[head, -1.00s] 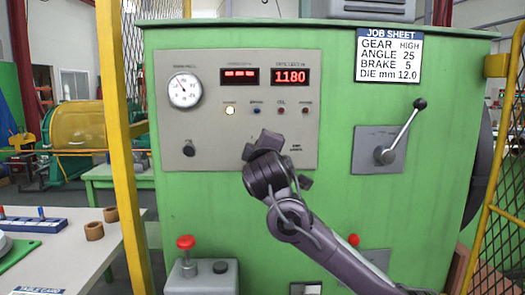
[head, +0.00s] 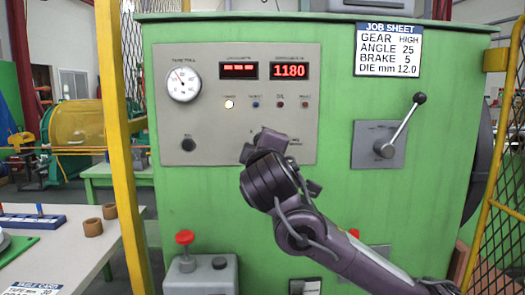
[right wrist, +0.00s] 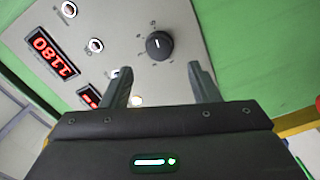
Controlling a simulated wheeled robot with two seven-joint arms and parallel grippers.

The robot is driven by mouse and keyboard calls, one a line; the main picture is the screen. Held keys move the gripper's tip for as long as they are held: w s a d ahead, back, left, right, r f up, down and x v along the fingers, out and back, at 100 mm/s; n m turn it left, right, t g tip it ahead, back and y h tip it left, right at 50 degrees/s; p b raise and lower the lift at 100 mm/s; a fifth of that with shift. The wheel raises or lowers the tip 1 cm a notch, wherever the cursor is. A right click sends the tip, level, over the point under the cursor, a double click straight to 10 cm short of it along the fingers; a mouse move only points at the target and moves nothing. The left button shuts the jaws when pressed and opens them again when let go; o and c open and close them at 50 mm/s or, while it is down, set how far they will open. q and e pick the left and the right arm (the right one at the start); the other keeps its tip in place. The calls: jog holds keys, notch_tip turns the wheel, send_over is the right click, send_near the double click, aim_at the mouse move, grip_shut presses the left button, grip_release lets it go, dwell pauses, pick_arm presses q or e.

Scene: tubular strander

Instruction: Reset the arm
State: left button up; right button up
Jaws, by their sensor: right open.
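My right arm reaches in from the lower right in the head view, with its right gripper (head: 268,140) in front of the lower right part of the grey control panel (head: 215,135). The right wrist view shows the gripper (right wrist: 160,85) open and empty, its two fingers apart. Beyond the fingers is a black knob (right wrist: 159,45) on the panel, apart from them. The same panel carries a red display (head: 290,71) reading 1180. In the head view the wrist hides the panel's lower right part. My left gripper is not in view.
A lever (head: 400,125) stands right of the panel under the job sheet (head: 388,50). A red mushroom button (head: 185,237) is below. A yellow post (head: 122,140) and mesh guard (head: 500,200) flank the green cabinet. A table (head: 70,250) with two brown rings is at left.

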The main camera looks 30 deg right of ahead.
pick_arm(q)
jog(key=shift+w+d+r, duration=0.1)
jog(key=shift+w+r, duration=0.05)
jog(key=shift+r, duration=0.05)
pick_arm(e)
jog(key=shift+s+a, duration=0.3)
jog(key=shift+s, duration=0.15)
jog(key=shift+f, duration=0.1)
